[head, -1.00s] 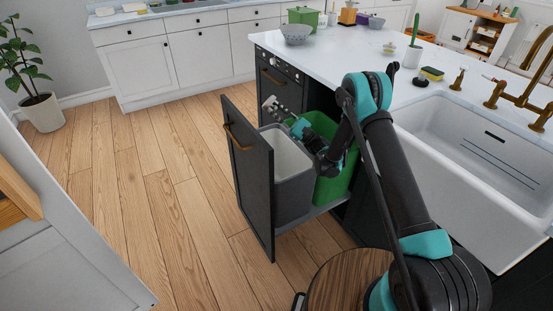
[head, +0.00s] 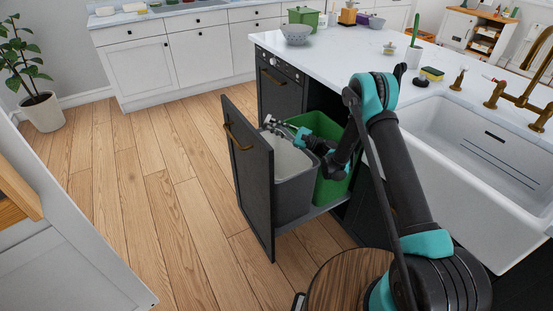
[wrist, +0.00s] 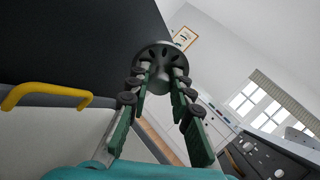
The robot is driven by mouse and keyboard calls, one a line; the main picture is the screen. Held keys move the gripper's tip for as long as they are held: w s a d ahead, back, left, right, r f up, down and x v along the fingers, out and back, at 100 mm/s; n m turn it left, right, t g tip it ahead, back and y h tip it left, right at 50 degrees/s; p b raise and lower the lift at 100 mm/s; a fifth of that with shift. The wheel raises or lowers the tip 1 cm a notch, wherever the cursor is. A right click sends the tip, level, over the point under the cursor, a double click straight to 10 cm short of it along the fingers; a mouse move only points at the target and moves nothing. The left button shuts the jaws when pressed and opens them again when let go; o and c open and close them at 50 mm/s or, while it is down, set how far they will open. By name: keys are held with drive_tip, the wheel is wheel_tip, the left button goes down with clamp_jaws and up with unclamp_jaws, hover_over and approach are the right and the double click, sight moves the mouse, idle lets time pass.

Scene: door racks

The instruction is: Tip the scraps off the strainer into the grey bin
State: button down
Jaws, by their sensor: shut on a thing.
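The grey bin (head: 295,190) stands in the pulled-out cabinet unit, behind its dark front panel (head: 248,180). My gripper (head: 274,123) is over the open top of the grey bin, near the front panel. In the wrist view my gripper (wrist: 160,78) has its green-padded fingers shut on the strainer (wrist: 166,58), a round dark grey piece with holes. The strainer is tilted, well off level. In the head view it is too small to make out clearly. I cannot make out any scraps on it, and the inside bottom of the bin is hidden.
A green bin (head: 333,188) stands right beside the grey one, under my arm. The worktop (head: 350,55) and white sink (head: 480,150) lie to the right. A grey bowl (head: 296,34) is on the worktop. The wooden floor (head: 150,190) at left is clear.

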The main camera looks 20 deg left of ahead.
drive_tip(key=a+f+h+b, duration=0.3)
drive_tip(key=f+h+b, duration=0.25)
drive_tip(key=h, duration=0.95)
drive_tip(key=a+r+t+h+b, duration=0.1)
drive_tip(key=a+r+h+b, duration=0.1)
drive_tip(key=a+r+h, duration=0.2)
drive_tip(key=shift+s+a+r+n+h, duration=0.3)
drive_tip(key=shift+a+r+n+h, duration=0.1)
drive_tip(key=shift+a+h, duration=1.1)
drive_tip(key=shift+d, duration=0.1)
drive_tip(key=shift+w+d, duration=0.1)
idle(0.3)
